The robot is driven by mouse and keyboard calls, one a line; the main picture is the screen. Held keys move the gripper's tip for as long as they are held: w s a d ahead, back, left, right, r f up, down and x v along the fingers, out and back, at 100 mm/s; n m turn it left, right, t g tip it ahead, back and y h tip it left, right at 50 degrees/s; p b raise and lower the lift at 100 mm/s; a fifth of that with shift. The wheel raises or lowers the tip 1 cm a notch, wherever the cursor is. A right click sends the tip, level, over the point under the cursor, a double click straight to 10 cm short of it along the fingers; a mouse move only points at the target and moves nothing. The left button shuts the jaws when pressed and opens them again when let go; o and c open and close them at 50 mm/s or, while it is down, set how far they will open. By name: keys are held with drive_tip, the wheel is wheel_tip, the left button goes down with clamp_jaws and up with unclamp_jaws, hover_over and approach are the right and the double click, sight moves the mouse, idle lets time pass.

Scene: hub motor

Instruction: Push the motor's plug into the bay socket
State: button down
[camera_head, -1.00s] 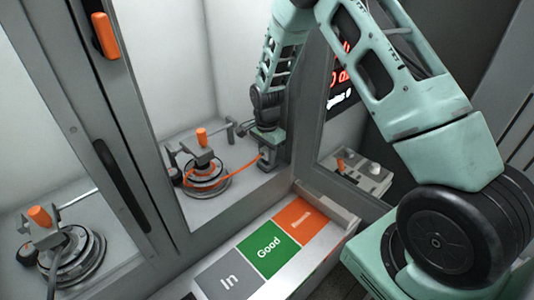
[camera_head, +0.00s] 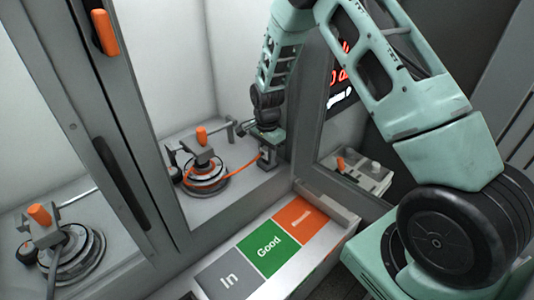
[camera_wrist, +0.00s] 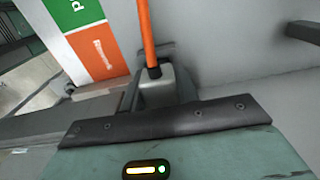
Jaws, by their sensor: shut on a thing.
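The hub motor (camera_head: 206,182), a round metal disc stack, sits in the middle bay under a clamp with an orange handle (camera_head: 201,135). An orange cable (camera_head: 238,169) runs from it to the right, to the plug at my gripper (camera_head: 268,150). In the wrist view the cable (camera_wrist: 147,35) enters a grey block, seemingly the plug (camera_wrist: 157,88), through a dark collar. My gripper is shut on the plug, low at the bay's right side. My gripper's body hides the socket and the plug's front, so I cannot tell how deep the plug sits.
A tray with grey In, green Good (camera_head: 266,250) and orange sections lies in front of the bay. A second motor (camera_head: 72,255) sits in the left bay. Grey posts (camera_head: 110,120) and the bay's right wall (camera_head: 300,150) stand close by.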

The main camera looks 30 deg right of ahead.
drive_tip(key=shift+s+f, duration=0.2)
drive_tip(key=shift+f, duration=0.15)
